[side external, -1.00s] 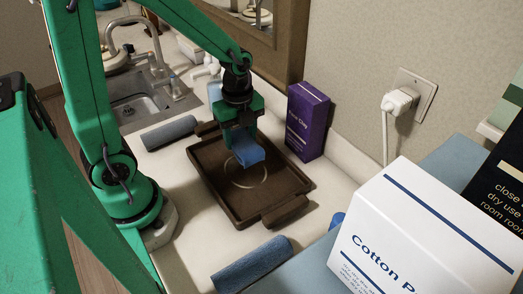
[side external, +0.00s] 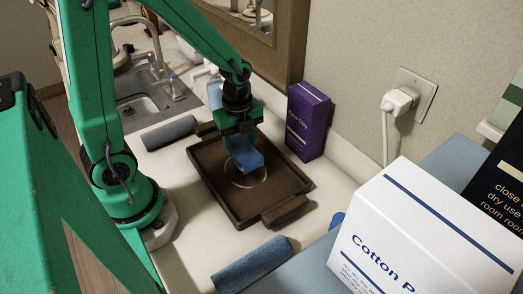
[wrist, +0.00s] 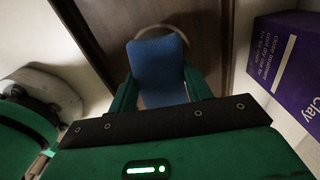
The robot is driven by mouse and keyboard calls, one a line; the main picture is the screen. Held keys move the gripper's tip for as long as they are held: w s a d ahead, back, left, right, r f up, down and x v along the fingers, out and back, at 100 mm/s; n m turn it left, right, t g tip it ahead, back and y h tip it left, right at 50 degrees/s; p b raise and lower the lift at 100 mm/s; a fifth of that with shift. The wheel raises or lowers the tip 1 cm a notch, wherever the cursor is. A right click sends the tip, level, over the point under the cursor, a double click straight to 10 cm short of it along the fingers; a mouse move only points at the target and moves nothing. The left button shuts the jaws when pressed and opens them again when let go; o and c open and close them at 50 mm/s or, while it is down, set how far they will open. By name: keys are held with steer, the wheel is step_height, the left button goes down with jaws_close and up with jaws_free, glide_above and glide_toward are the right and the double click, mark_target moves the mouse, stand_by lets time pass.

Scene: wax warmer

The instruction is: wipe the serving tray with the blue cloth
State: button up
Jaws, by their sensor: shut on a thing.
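The dark brown serving tray (side external: 222,194) lies on the pale counter, with a handle at each end. A light ring mark (side external: 262,176) shows on its floor. My gripper (side external: 240,146) is over the tray's middle and is shut on the blue cloth (side external: 247,160). The cloth hangs from the jaws over the ring and hides part of it. In the wrist view the blue cloth (wrist: 157,68) sits between the two green fingers (wrist: 158,92), with the ring's far arc showing beyond it. I cannot tell whether the cloth touches the tray floor.
A purple clay box (side external: 307,122) stands close by the tray's right side. A rolled grey towel (side external: 169,132) lies to the left, a rolled blue towel (side external: 252,264) in front. A white cotton box (side external: 425,235) is at lower right. The sink (side external: 148,105) is behind.

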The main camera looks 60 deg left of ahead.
steer(key=shift+f, duration=1.45)
steer(key=shift+f, duration=0.9)
stand_by(2.0)
steer(key=shift+w+d, duration=0.25)
steer(key=shift+w, duration=1.25)
steer(key=shift+w+d, duration=0.2)
steer(key=shift+w, duration=1.3)
steer(key=shift+s, duration=0.1)
steer(key=shift+s+a, duration=0.1)
steer(key=shift+s, duration=2.85)
steer(key=shift+r, duration=0.1)
